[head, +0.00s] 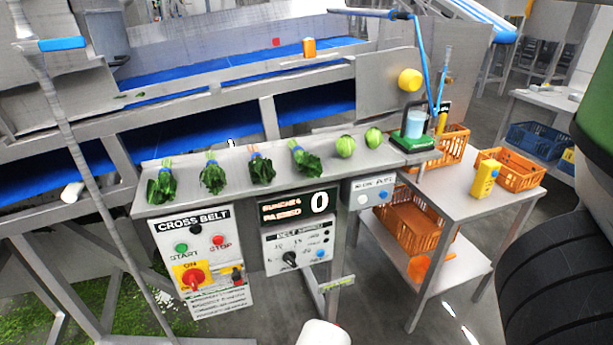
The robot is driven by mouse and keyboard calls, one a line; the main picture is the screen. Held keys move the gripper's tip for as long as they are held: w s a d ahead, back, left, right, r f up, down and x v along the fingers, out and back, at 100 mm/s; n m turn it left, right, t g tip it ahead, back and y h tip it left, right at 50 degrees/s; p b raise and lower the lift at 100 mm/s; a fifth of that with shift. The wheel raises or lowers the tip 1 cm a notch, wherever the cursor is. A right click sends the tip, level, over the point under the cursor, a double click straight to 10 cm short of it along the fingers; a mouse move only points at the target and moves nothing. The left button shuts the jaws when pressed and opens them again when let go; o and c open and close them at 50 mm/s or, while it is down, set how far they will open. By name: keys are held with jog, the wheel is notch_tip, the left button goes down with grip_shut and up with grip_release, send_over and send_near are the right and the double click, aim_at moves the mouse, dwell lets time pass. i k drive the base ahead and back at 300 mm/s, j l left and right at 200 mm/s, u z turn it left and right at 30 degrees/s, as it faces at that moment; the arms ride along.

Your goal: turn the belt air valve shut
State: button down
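A blue air hose (425,60) comes down at the right end of the belt frame. A small upright yellow piece (441,123) stands by its lower end, behind a green-based scale-like unit with a light blue container (414,121). It may be the belt air valve's handle, but it is too small to tell, and so is its turn position. A round yellow knob-like part (410,80) sits on the grey panel just to the left. My gripper is not recognisable in the head view. A large dark part at the right edge seems to be mine.
A shelf with bunched greens (212,178) and two round green heads (346,146) runs before the blue belt (215,75). Below hang the CROSS BELT panel (203,262) and a speed panel (298,246). A side table (452,190) holds orange crates (521,170) and a yellow device (484,179).

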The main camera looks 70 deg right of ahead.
aim_at(443, 117)
jog(key=l+z, duration=0.2)
jog(key=l, duration=0.55)
jog(key=z, duration=2.1)
